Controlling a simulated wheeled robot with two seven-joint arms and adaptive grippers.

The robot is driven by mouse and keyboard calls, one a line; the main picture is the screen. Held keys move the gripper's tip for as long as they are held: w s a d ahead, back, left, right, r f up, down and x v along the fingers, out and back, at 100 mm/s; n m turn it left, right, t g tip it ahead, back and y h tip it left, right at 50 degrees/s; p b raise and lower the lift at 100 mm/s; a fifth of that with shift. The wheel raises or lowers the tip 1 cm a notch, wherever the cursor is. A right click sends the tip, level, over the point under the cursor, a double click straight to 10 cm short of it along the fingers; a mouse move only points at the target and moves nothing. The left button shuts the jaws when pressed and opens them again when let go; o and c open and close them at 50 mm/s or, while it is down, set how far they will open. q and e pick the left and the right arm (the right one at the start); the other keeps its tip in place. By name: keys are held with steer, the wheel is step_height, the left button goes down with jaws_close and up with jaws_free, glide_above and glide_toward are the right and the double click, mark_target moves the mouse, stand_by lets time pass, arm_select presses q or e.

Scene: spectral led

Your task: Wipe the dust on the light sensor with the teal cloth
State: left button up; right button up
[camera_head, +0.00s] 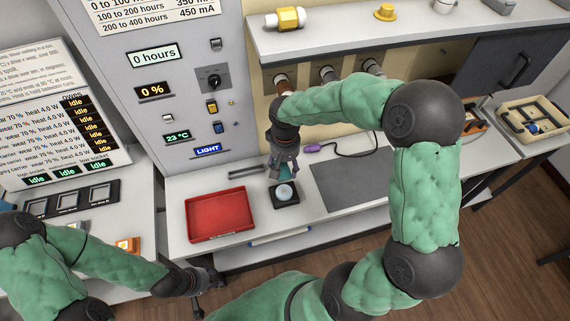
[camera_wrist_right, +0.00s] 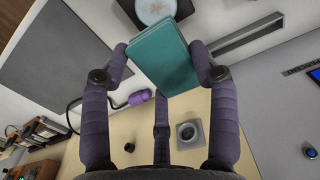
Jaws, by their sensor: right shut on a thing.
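The light sensor (camera_head: 285,191) is a pale round disc on a black square base, on the bench right of the red tray. In the right wrist view the sensor (camera_wrist_right: 153,9) is partly cut off at the top edge, with brownish specks on its disc. My right gripper (camera_head: 284,168) is just above and behind the sensor. In the wrist view my right gripper (camera_wrist_right: 161,58) is shut on the teal cloth (camera_wrist_right: 163,66), a folded block whose far end is close to the sensor. Whether they touch is unclear. My left gripper (camera_head: 200,284) is low, in front of the bench; its fingers are unclear.
A red tray (camera_head: 219,213) lies left of the sensor, and a dark grey mat (camera_head: 350,184) lies to its right. A purple plug (camera_head: 312,148) with a black cable lies behind. The grey panel (camera_head: 180,90) stands at the back left, and a shelf (camera_head: 400,30) overhangs.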

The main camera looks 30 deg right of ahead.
mark_target(285, 184)
step_height(285, 184, down, 7)
steer(key=b, duration=0.5)
steer(key=shift+s+a, duration=0.2)
steer(key=shift+s, duration=0.65)
steer(key=shift+s+a, duration=0.2)
steer(key=shift+s, duration=0.6)
steer(key=shift+s+a, duration=0.2)
steer(key=shift+s, duration=0.65)
steer(key=shift+w, duration=0.1)
steer(key=shift+w+d, duration=0.15)
steer(key=shift+w, duration=0.45)
steer(key=shift+w+d, duration=0.15)
steer(key=shift+w, duration=0.4)
steer(key=shift+f+b, duration=0.45)
steer(key=shift+f, duration=0.1)
steer(key=shift+w+d, duration=0.25)
steer(key=shift+w, duration=0.95)
